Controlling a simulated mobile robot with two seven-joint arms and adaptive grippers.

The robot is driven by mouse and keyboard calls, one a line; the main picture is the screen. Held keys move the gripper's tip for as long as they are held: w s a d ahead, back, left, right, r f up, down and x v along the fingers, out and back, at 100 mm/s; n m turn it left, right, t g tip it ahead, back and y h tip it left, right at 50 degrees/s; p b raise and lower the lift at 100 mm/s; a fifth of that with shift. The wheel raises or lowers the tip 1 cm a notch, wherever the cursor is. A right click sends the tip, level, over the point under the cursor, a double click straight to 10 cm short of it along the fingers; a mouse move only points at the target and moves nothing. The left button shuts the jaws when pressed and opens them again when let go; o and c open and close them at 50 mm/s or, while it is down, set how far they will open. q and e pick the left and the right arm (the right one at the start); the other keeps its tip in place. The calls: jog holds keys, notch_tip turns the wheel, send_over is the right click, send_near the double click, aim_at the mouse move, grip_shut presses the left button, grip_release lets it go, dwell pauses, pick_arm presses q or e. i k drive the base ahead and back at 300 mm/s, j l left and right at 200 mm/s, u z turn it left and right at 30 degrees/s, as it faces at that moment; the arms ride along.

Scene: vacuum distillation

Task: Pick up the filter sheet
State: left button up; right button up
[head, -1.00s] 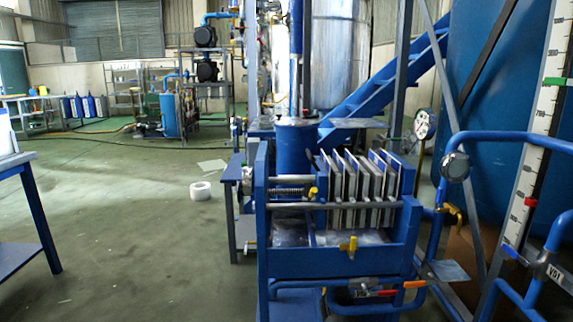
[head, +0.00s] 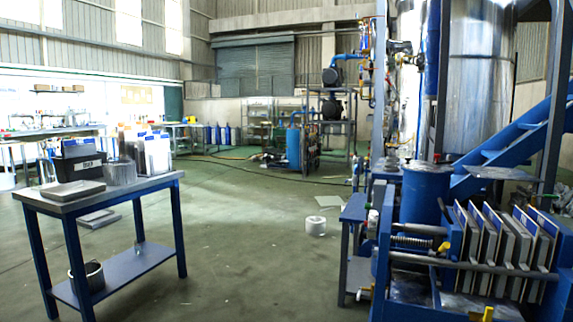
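No loose filter sheet can be told for certain. White upright sheet-like pieces (head: 155,154) stand at the back right of the blue table (head: 128,189) on the left; they may be filter sheets. A flat pale sheet (head: 328,201) lies on the floor near the middle. A blue filter press (head: 455,270) stands at the lower right, with several upright pale plates (head: 508,250) spaced apart in its frame. Neither of my grippers shows in the head view.
The table also bears a dark box (head: 80,166), a flat grey device (head: 72,190) and a metal pot (head: 120,172). A bucket (head: 87,276) stands on its lower shelf. A white roll (head: 315,225) lies on the floor. Open green floor separates table and press.

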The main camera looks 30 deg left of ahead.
aim_at(158, 146)
jog(key=u, duration=1.8)
